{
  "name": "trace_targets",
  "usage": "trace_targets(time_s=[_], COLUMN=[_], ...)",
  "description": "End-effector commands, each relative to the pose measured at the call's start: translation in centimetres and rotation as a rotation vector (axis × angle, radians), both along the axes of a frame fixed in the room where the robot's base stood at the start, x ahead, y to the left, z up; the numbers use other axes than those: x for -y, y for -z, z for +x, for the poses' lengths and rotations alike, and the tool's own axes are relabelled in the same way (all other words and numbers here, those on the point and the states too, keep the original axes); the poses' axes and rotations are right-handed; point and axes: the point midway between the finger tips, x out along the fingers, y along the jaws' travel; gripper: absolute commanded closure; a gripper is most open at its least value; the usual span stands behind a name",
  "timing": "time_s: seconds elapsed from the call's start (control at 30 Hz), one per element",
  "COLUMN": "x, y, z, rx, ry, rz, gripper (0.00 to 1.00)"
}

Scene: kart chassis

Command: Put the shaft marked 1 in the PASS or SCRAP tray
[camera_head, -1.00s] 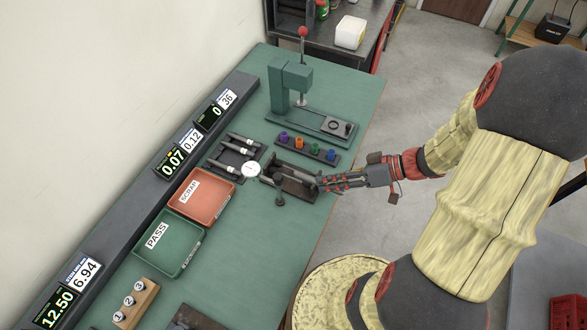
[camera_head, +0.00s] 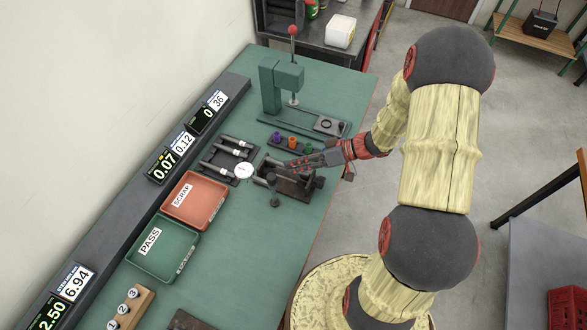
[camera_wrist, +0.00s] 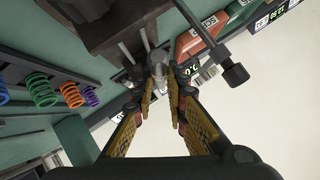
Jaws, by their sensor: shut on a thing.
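My gripper (camera_head: 292,165) is over the far side of the dark bench fixture (camera_head: 298,192). In the wrist view my gripper (camera_wrist: 160,88) is shut on a grey cylindrical shaft end (camera_wrist: 157,64), next to the dark block of the fixture. No number shows on this shaft, so I cannot tell which it is. Two shafts with white labels lie in the dark rack (camera_head: 217,168). The orange SCRAP tray (camera_head: 212,207) and the green PASS tray (camera_head: 183,262) look empty.
A dial gauge (camera_head: 244,171) stands between rack and fixture. Coloured springs (camera_head: 291,143) and a green press (camera_head: 283,88) are beyond. A wooden block (camera_head: 131,306) holds discs marked 1, 2 and 3. Displays (camera_head: 163,164) line the left edge.

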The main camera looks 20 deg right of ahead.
Motion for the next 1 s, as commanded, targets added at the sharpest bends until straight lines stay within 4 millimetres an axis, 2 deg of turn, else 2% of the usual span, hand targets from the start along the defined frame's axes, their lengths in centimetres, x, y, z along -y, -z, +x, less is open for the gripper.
trace_targets(time_s=[0.17, 0.33, 0.8, 0.83, 1.0], x=[-0.3, -0.2, -0.2, -0.3, -0.3], y=[1.4, 3.8, 4.1, 4.2, 4.1], z=[1.0, 1.1, 1.0, 1.0, 1.0], rx=[-0.001, 0.001, 0.001, 0.000, 0.000], ry=[-0.003, 0.000, 0.000, 0.000, 0.000], rz=[0.002, 0.000, 0.000, 0.000, 0.000], gripper=[1.00, 1.00, 1.00, 0.85, 0.76])
